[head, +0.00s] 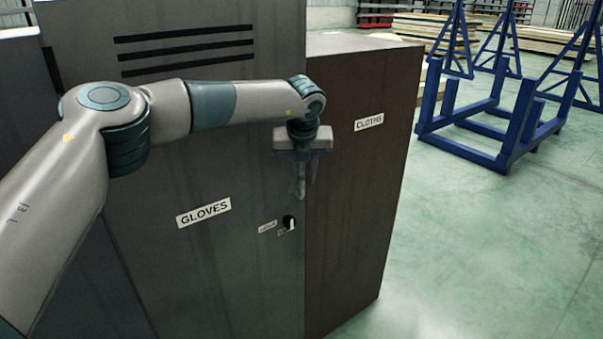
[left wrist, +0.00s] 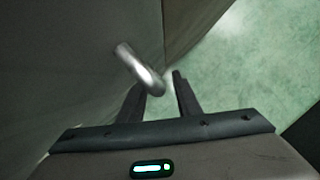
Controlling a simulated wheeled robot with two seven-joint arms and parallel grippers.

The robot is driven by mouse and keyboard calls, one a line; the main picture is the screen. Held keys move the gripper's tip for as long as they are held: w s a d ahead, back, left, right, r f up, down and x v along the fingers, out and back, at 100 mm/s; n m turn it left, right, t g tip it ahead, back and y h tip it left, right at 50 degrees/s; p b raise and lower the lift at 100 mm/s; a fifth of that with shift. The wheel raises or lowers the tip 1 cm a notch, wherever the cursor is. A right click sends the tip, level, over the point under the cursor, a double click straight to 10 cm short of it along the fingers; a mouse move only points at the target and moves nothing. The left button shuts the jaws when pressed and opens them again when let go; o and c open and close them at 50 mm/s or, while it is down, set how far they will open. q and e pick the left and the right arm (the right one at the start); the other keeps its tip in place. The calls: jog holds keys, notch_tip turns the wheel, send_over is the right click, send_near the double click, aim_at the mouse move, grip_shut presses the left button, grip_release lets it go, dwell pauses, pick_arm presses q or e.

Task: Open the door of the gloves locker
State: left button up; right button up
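The gloves locker (head: 215,255) is a tall dark grey cabinet with a white GLOVES label (head: 204,212) and dark slots near the top. Its door looks shut. A small black-and-white handle or latch fitting (head: 289,222) is near the door's right edge. My left gripper (head: 299,192) points down in front of the door, just above that fitting. In the left wrist view, my left gripper (left wrist: 158,84) is open, its two dark fingers apart. A silver bar handle (left wrist: 138,68) shows just beyond the fingertips, its near end close to them; contact cannot be told. My right gripper is out of view.
A brown-grey cloths locker (head: 360,190) stands directly right of the gloves locker. Blue metal frames (head: 500,130) stand farther right, with timber stacks (head: 430,30) behind. The green floor (head: 490,250) on the right is clear.

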pick_arm(q)
jog(key=shift+f, duration=0.25)
jog(key=shift+c, duration=0.7)
grip_shut()
